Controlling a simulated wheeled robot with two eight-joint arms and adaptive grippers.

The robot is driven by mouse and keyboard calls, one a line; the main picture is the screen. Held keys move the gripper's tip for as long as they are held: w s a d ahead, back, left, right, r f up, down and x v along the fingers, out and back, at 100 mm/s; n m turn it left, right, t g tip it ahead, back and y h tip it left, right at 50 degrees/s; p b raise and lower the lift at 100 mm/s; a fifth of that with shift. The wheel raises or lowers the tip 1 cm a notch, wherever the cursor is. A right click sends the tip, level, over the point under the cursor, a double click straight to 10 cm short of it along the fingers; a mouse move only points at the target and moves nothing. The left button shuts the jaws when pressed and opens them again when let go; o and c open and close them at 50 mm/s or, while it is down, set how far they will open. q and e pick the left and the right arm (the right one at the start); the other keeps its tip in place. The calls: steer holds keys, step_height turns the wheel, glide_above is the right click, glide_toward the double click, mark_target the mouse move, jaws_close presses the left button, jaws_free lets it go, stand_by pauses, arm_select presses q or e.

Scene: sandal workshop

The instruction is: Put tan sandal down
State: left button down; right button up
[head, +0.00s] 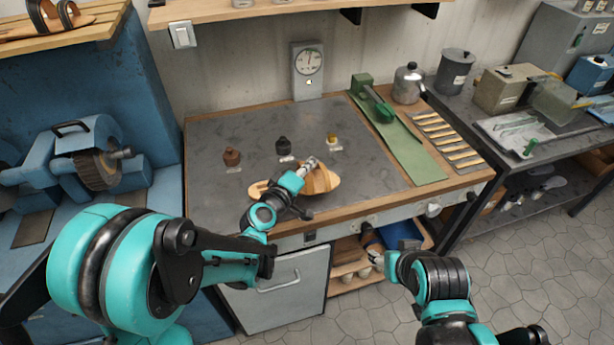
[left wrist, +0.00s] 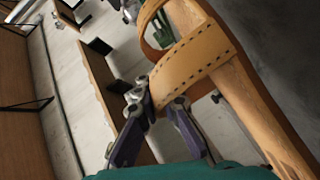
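The tan sandal (head: 322,181) is over the front part of the grey bench top (head: 375,178). My left gripper (head: 309,164) is at its strap. In the left wrist view the tan stitched strap (left wrist: 195,66) and the long sole edge (left wrist: 255,110) fill the right side, and the left gripper's fingers (left wrist: 158,98) close on the strap's edge. I cannot tell whether the sole touches the bench. My right gripper (head: 376,258) is low in front of the bench's lower shelf; its fingers are too small to read.
A green mat (head: 420,153) with a green tool and several strips (head: 447,141) lie at right. A blue machine (head: 95,160) stands left. Bare bench top surrounds the sandal.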

arm_select(q)
steer(key=shift+w+a+f, duration=0.25)
steer(key=shift+w+f, duration=0.4)
steer(key=shift+w, duration=0.25)
steer(key=shift+w+f, duration=0.1)
steer(key=shift+f, duration=0.05)
step_height(320, 180, down, 4)
steer(key=b, duration=0.2)
steer(key=shift+b, duration=0.3)
steer(key=shift+r, duration=0.2)
steer(key=c, duration=2.2)
jaws_free()
steer(key=shift+f, duration=0.2)
steer(key=o, duration=0.5)
steer(key=shift+r, duration=0.1)
